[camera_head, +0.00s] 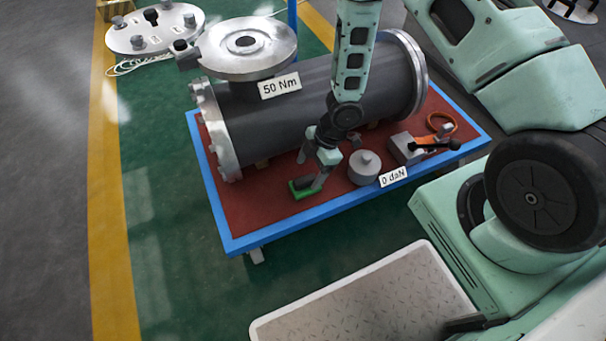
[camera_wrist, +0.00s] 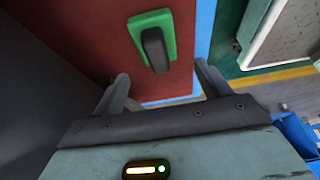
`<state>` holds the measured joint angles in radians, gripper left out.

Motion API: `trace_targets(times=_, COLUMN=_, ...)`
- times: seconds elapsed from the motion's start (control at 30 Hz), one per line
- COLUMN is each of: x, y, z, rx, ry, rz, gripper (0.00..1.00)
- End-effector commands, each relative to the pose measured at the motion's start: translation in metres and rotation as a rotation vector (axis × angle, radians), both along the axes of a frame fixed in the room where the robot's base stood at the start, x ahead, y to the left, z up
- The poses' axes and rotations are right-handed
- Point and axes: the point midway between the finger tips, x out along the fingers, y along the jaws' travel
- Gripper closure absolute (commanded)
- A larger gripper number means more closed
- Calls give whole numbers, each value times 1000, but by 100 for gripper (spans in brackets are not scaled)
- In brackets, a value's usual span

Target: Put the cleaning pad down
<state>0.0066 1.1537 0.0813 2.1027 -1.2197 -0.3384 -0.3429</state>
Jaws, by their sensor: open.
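The cleaning pad (camera_head: 302,190) is a green rectangle with a dark grip on top. It lies on the red top of the blue-edged table (camera_head: 232,215), near the front edge. In the wrist view the pad (camera_wrist: 168,24) lies flat on the red surface close to the blue border, beyond the fingertips. My gripper (camera_head: 318,182) is just above and beside the pad. In the wrist view my gripper's fingers (camera_wrist: 162,80) are spread apart with nothing between them.
A large grey flanged shell (camera_head: 300,115) with a "50 Nm" label fills the back of the table. Right of my gripper are a grey knobbed cylinder (camera_head: 364,168), a "0 daN" label (camera_head: 393,177) and an orange-and-black tool (camera_head: 430,143). The front left tabletop is bare.

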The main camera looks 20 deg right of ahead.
Motion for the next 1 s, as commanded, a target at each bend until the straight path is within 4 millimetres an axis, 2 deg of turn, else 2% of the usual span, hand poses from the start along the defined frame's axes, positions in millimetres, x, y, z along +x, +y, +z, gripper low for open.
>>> trace_targets(times=0.03, x=1, y=-4, z=16, rx=1, ry=-2, rz=-2, gripper=24)
trace_targets(times=0.1, x=1, y=-9, z=27, rx=2, ry=-2, rz=-2, gripper=24)
trace_targets(times=0.3, x=1, y=-17, z=43, rx=2, ry=-2, rz=-2, gripper=24)
trace_targets(times=1.0, x=1, y=-18, z=45, rx=2, ry=-3, rz=0, gripper=24)
